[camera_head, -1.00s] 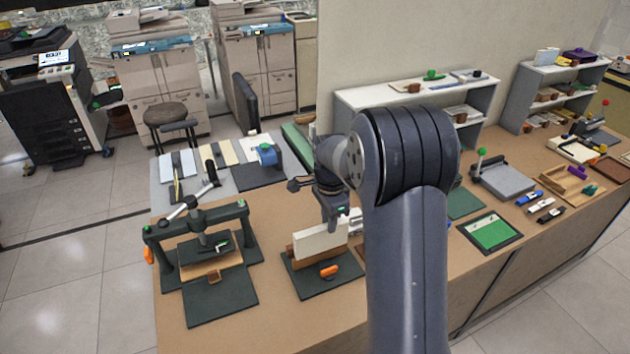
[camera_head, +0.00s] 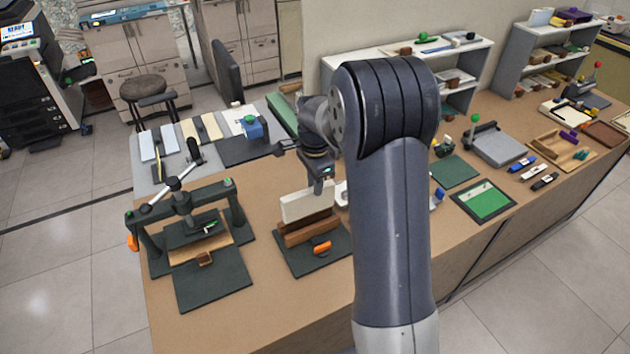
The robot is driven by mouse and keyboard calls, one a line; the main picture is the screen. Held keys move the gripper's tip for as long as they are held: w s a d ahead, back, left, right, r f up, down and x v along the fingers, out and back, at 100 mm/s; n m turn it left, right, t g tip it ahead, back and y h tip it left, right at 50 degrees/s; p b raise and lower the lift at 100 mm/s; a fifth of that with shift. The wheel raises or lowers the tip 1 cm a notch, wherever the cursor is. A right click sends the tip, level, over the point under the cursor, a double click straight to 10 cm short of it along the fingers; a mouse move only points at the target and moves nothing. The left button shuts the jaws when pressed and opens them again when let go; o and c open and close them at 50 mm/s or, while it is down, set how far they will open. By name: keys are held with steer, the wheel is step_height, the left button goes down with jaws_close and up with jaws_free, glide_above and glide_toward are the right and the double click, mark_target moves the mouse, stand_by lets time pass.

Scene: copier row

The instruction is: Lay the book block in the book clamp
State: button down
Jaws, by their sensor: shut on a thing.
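The book block (camera_head: 306,202) is a white slab standing upright on its long edge. My gripper (camera_head: 323,186) points down and is shut on it at its right part. The book clamp (camera_head: 312,240) has brown wooden bars and an orange handle on a dark green base, on the near middle of the bench. The block shows above and behind the bars. Its lower edge is hidden by the wood, so I cannot tell whether it is between the bars or behind them. My fingertips are small and partly hidden.
A dark green press (camera_head: 190,235) with a long lever stands left of the clamp. A blue-headed tool (camera_head: 252,128) sits on a dark mat behind. A green tray (camera_head: 485,202) lies right of my arm. Bare bench shows in front of the clamp.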

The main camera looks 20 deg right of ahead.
mark_target(315, 203)
steer(key=shift+f+b, duration=2.45)
steer(key=shift+f, duration=1.4)
steer(key=shift+f, duration=0.2)
steer(key=c, duration=1.2)
jaws_free()
step_height(315, 203, up, 11)
steer(key=shift+f+b, duration=0.1)
steer(key=shift+b, duration=0.5)
step_height(315, 203, down, 11)
steer(key=shift+r+p, duration=0.1)
steer(key=shift+p, duration=0.45)
steer(key=shift+r, duration=0.15)
